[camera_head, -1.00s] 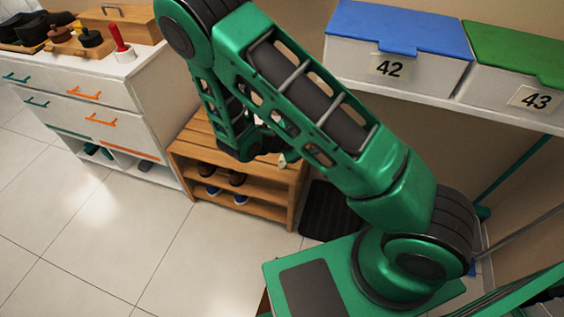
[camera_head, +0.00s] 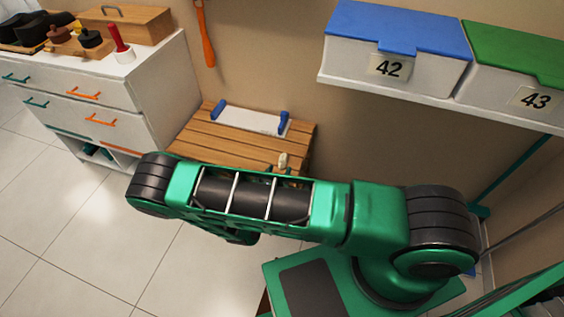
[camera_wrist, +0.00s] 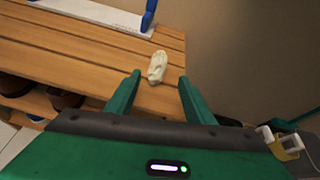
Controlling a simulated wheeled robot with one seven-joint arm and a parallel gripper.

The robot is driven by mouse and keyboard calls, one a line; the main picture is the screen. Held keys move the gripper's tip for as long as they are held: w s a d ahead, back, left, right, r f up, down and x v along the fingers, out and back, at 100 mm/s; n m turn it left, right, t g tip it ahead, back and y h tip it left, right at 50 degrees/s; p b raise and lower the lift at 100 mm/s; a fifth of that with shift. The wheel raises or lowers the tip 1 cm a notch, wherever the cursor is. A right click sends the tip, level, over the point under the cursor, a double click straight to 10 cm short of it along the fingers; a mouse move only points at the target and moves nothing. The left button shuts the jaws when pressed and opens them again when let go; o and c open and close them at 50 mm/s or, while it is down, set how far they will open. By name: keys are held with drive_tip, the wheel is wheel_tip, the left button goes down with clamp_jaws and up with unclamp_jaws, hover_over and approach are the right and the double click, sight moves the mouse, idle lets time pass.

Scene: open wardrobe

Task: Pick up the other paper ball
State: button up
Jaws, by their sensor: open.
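A crumpled off-white paper ball (camera_wrist: 157,67) lies on the slatted wooden top of a low rack (camera_wrist: 70,65), near its right end in the wrist view. The paper ball also shows in the head view (camera_head: 283,160), just above my arm. My gripper (camera_wrist: 160,80) is open in the wrist view, its two green fingers apart and pointing toward the paper ball. The ball appears just beyond the fingertips, between their lines, and nothing is held. In the head view my arm hides the gripper and the front of the rack.
A white board with blue ends (camera_head: 250,120) lies at the back of the rack top. A white drawer cabinet (camera_head: 130,85) stands left. Boxes marked 42 (camera_head: 395,62) and 43 (camera_head: 510,95) sit on a shelf at right. Shoes (camera_wrist: 65,98) sit below the rack top.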

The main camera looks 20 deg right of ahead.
sight(283, 161)
drive_tip(key=x, duration=0.8)
drive_tip(key=shift+w+a, duration=0.15)
drive_tip(key=shift+w, duration=0.2)
drive_tip(key=c, duration=1.1)
